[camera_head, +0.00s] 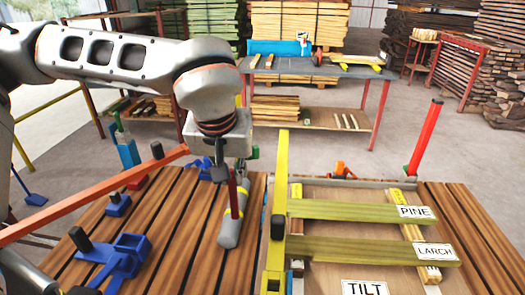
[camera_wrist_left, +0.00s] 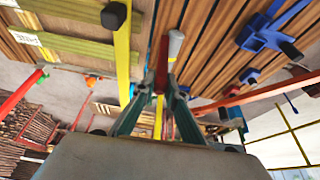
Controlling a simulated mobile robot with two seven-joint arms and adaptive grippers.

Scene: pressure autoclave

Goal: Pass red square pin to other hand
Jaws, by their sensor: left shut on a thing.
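My left gripper (camera_head: 225,172) points down over the slatted wooden table and is shut on the red pin (camera_head: 233,192). The pin is dark red, slim and roughly upright in the head view, and its top end is hidden at the fingers. In the left wrist view the red pin (camera_wrist_left: 162,66) stands out just beyond the tips of my left gripper (camera_wrist_left: 158,88). My right gripper is not in view.
A blue clamp (camera_head: 117,259) is at the left. A yellow bar (camera_head: 278,190) and labelled boards (camera_head: 350,211) take up the right. An orange bar (camera_head: 90,196) crosses the left side.

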